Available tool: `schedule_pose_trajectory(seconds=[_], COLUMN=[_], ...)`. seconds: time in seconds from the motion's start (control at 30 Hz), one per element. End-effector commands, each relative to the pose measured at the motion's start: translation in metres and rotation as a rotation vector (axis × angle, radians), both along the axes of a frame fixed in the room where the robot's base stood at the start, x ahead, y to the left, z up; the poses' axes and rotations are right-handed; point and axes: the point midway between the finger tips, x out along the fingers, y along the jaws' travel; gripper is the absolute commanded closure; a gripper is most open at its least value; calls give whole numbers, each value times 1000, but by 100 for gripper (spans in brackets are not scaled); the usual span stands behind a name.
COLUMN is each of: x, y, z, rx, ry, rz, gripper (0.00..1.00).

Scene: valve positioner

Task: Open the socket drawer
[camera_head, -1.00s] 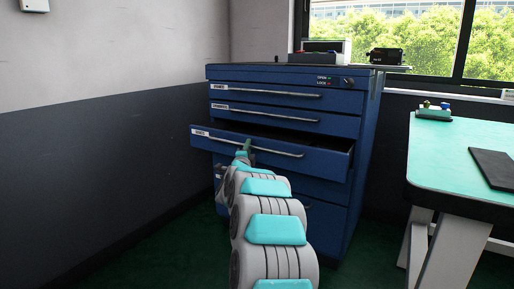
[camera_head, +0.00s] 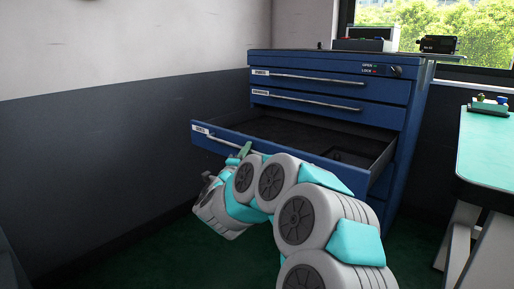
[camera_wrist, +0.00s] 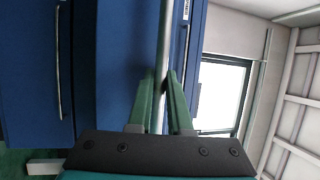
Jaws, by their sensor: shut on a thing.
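The blue tool cabinet (camera_head: 330,62) stands against the wall. Its third drawer (camera_head: 213,142) from the top is pulled well out, and its dark inside shows; a small dark item lies near its right front. The drawer's silver bar handle (camera_head: 223,142) runs along the front, its right part hidden behind my arm. My gripper (camera_head: 244,151) is at the handle, left of the middle of the drawer front. In the wrist view, the green fingers of my gripper (camera_wrist: 161,105) are shut on the silver handle (camera_wrist: 164,45), one finger on each side.
Two shut drawers (camera_head: 330,90) sit above the open one. A turquoise-topped workbench (camera_head: 485,150) stands at the right. A black device (camera_head: 437,44) is on a ledge behind the cabinet top. Dark floor (camera_head: 130,265) is clear at the left.

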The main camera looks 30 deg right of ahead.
Motion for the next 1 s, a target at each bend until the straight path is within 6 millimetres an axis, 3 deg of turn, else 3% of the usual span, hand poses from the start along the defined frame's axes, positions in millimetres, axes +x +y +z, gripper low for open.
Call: schedule_pose_trajectory(seconds=[0.2, 0.57, 0.6, 0.7, 1.0], x=[-4, -4, -4, -4, -5], y=[12, 13, 13, 13, 13], z=[-1, 0, 0, 0, 0], rx=[0, -2, -2, -2, -1], ry=[1, 1, 1, 1, 0], rz=[3, 4, 4, 3, 2], gripper=[100, 100, 79, 70, 70])
